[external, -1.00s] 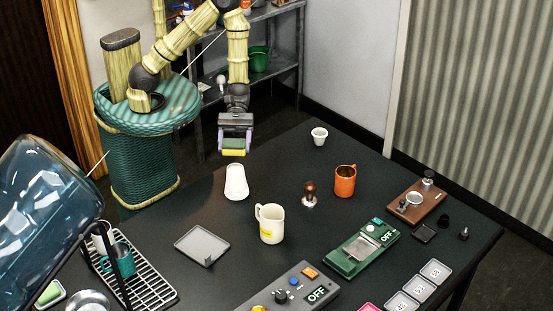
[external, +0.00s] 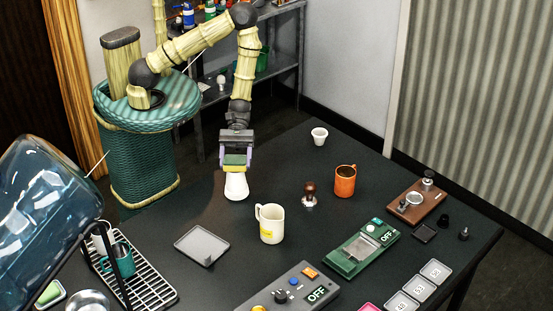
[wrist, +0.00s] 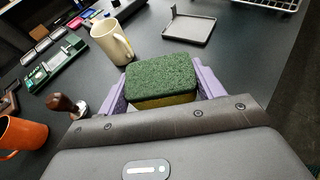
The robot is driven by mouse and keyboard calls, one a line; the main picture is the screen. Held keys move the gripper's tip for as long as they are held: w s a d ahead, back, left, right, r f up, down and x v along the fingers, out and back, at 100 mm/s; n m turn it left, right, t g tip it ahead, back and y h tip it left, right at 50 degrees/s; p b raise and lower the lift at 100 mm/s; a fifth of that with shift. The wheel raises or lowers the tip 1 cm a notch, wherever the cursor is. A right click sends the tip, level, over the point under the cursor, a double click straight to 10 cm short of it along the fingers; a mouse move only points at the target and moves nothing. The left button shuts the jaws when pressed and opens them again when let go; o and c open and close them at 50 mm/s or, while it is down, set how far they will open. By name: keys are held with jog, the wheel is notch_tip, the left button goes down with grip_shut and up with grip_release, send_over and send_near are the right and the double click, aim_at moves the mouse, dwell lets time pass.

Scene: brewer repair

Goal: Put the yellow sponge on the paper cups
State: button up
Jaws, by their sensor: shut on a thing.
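The yellow sponge (external: 235,167) has a green scouring top and is held between the purple fingers of my gripper (external: 236,162). In the wrist view the sponge (wrist: 162,82) sits green side up between both fingers, with a strip of yellow below. The white stack of paper cups (external: 236,187) stands upside down on the dark table. In the external view the sponge appears directly over the top of the cups and overlaps it. I cannot tell whether they touch. In the wrist view the cups are mostly hidden under the sponge and gripper.
A white mug (external: 270,225) stands close to the right of the cups. A grey tray (external: 202,246) lies in front. A tamper (external: 309,196), an orange mug (external: 345,182) and a small white cup (external: 319,136) stand farther right. The table left of the cups is clear.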

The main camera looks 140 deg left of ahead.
jog(key=shift+f, duration=0.2)
jog(key=o, duration=0.9)
jog(key=shift+o, duration=0.2)
jog(key=shift+r, duration=0.1)
jog(key=shift+r, duration=0.2)
jog(key=b+v, duration=0.3)
jog(key=v, duration=0.9)
jog(key=shift+f, duration=0.1)
